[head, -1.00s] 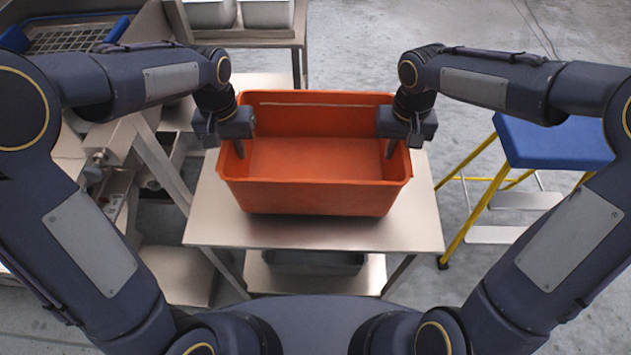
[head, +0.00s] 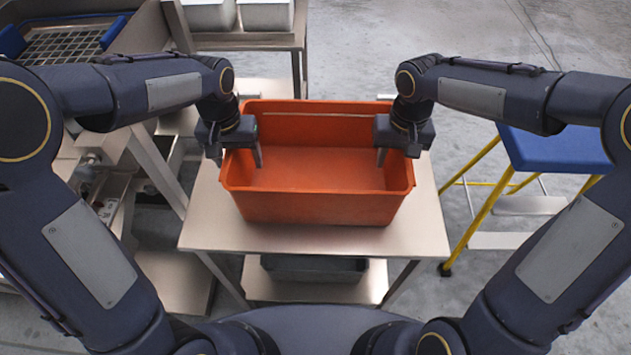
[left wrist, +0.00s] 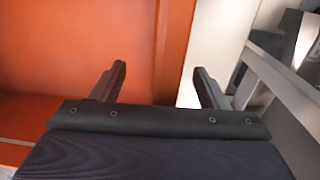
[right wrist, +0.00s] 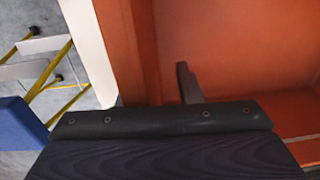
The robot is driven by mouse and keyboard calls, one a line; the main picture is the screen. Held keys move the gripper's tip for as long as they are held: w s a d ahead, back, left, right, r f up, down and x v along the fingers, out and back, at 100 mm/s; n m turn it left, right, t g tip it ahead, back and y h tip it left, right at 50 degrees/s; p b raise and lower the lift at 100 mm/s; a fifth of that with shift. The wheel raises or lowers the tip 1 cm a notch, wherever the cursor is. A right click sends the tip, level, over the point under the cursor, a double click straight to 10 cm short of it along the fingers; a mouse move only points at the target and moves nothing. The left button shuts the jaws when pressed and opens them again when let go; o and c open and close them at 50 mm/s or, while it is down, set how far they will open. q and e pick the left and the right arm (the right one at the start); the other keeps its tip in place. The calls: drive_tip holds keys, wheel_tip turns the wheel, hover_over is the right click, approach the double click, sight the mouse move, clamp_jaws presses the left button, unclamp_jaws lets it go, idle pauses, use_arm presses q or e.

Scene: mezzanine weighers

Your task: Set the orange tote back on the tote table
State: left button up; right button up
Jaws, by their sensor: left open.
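The orange tote (head: 318,208) sits upright and empty on the metal table (head: 318,240). My left gripper (head: 240,157) is open at the tote's left end. In the left wrist view its two fingers (left wrist: 160,85) stand apart, one inside the tote and one outside the wall. My right gripper (head: 396,157) is at the right end. Its inner finger (right wrist: 187,85) is inside the tote, clear of the wall, so it looks open. Its outer finger is mostly hidden.
A blue-topped step stool (head: 555,148) with yellow legs stands to the right. A dark bin (head: 315,268) is on the table's lower shelf. Metal weighing equipment (head: 90,150) crowds the left, and pale bins (head: 265,15) stand behind. Bare table shows in front of the tote.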

use_arm(q)
drive_tip(key=shift+o, duration=0.2)
drive_tip(key=shift+r, duration=0.1)
drive_tip(key=r, duration=1.1)
drive_tip(key=shift+a+r, duration=0.2)
drive_tip(key=shift+r, duration=0.2)
use_arm(e)
drive_tip(key=shift+o, duration=0.5)
drive_tip(key=o, duration=0.7)
drive_tip(key=shift+d, duration=0.1)
